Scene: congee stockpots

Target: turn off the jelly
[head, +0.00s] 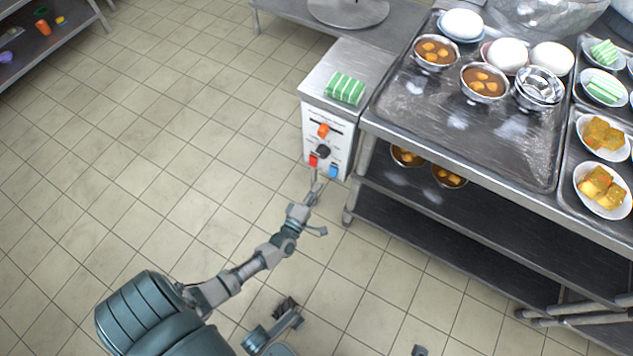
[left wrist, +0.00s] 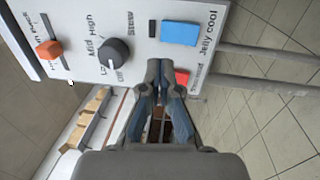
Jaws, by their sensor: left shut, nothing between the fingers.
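A white control panel (head: 327,141) is on the front of a steel unit. It carries an orange slider (left wrist: 48,49), a black knob (left wrist: 115,52), a red switch (left wrist: 182,78) and a blue switch (left wrist: 180,33). The blue switch is labelled "Jelly cool" in the left wrist view; it also shows in the head view (head: 333,171). I cannot tell its on or off position. My left gripper (head: 316,178) is shut and empty, its tips close to the panel beside the red switch, which it partly covers. I cannot tell whether it touches. My right gripper is not clearly visible.
Green-and-white striped blocks (head: 345,88) lie on top of the unit. A steel table (head: 440,130) with bowls, white domes and plates of food stands to the right, its lower shelf holding more bowls. The tiled floor (head: 150,150) left of the unit is clear.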

